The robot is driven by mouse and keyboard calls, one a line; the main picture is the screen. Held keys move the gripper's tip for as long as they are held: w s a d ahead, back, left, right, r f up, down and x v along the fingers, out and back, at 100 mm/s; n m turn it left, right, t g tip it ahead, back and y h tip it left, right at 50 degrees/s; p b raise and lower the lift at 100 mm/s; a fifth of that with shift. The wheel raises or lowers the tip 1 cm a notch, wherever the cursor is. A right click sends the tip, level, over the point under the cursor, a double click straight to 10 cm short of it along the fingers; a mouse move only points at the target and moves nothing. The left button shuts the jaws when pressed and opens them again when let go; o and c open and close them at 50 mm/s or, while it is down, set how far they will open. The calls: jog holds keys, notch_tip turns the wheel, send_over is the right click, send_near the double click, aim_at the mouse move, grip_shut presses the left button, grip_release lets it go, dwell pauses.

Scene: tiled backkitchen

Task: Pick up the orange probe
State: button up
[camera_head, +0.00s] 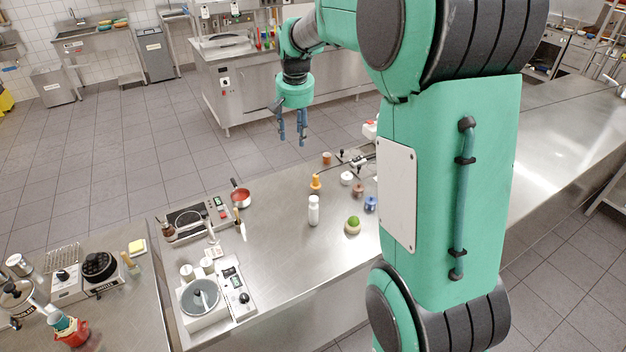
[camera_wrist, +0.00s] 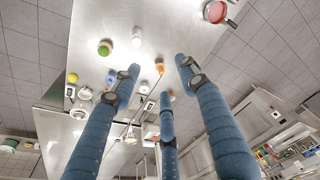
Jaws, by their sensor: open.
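A small orange item with a narrow top, apparently the orange probe (camera_head: 315,183), stands on the steel counter (camera_head: 275,210) near its far edge. In the wrist view the probe (camera_wrist: 159,68) shows as a small orange shape between the tips of my blue fingers. My gripper (camera_head: 291,141) is open and empty, fingers pointing down, in the air above and beyond the probe in the head view. In the wrist view my gripper (camera_wrist: 157,82) has its fingers spread apart, none visibly touching anything.
Near the probe stand a white bottle (camera_head: 313,210), a green-topped round item (camera_head: 352,225), a blue item (camera_head: 371,203) and a brown cylinder (camera_head: 327,158). A red pan (camera_head: 241,196) and hotplate (camera_head: 195,222) are to the left. Bare steel lies left of the bottle.

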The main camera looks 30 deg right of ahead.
jog(key=w+d+f+m+g+p, duration=0.1)
jog(key=w+d+f+p, duration=0.1)
jog(key=w+d+f, duration=0.7)
jog(key=m+g+p, duration=0.1)
jog(key=m+p, duration=0.1)
jog(key=p, duration=0.1)
send_over(316, 175)
notch_tip(316, 175, down, 14)
jog(key=r, duration=0.1)
jog(key=shift+w+f+y, duration=0.2)
jog(key=shift+f+y, duration=0.05)
jog(key=shift+y, duration=0.05)
jog(key=shift+f, duration=4.35)
jog(key=shift+s+f+p, duration=0.15)
jog(key=shift+f+p, duration=0.35)
jog(key=shift+f, duration=2.1)
jog(key=shift+c, duration=0.5)
